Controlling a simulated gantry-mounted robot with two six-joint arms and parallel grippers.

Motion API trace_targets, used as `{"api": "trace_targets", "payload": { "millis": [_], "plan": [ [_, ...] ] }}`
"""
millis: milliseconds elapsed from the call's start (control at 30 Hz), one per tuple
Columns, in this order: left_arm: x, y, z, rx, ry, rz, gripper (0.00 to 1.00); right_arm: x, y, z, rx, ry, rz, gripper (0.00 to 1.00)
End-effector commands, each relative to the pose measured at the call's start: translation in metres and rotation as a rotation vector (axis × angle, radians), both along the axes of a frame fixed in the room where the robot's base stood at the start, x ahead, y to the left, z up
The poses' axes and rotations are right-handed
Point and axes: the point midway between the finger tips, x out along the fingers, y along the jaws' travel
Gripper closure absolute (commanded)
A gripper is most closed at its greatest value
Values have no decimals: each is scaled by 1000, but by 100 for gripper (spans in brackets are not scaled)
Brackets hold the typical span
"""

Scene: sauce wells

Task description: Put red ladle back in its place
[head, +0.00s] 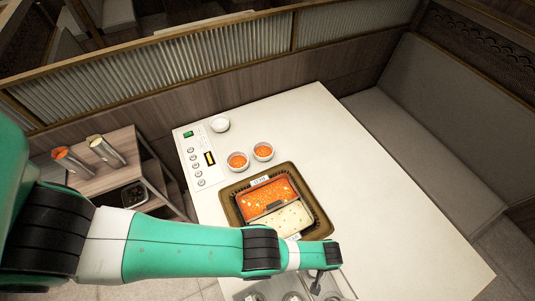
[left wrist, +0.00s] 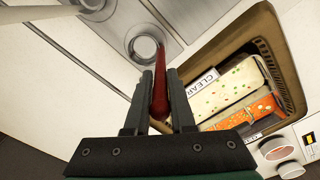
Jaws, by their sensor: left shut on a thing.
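My left gripper (left wrist: 158,90) is shut on the red ladle (left wrist: 160,92), whose red handle shows between the two fingers in the left wrist view. The far end of the handle overlaps the rim of a round metal well (left wrist: 145,48); I cannot tell whether the ladle is inside it or above it. A second well (left wrist: 92,4) is partly cut off at the top edge. In the head view my left gripper (head: 316,284) is over the metal panel (head: 238,283) at the table's front, with the ladle not clearly visible. My right gripper is not in view.
A brown tray (head: 230,208) holds a two-part container of orange and pale sauce, close to my left arm. Two orange-filled bowls (head: 237,161) (head: 263,151) and a white bowl (head: 220,124) stand behind it. The table's right side (head: 385,200) is clear. A side shelf (head: 120,150) holds two canisters.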

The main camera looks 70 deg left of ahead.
Motion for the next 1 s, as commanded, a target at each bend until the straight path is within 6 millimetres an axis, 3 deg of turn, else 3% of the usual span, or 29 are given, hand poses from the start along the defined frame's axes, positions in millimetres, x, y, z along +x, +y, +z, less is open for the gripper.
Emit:
{"api": "trace_targets", "payload": {
  "millis": [667, 700, 800, 867, 1000],
  "plan": [
    [0, 0, -8, 0, 0, 0, 100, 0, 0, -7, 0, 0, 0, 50],
    [0, 0, -8, 0, 0, 0, 70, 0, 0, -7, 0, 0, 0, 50],
    [0, 0, -8, 0, 0, 0, 52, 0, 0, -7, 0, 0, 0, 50],
    [0, 0, -8, 0, 0, 0, 42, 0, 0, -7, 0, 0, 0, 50],
    [0, 0, -7, 0, 0, 0, 42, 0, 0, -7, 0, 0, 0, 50]
  ]
}}
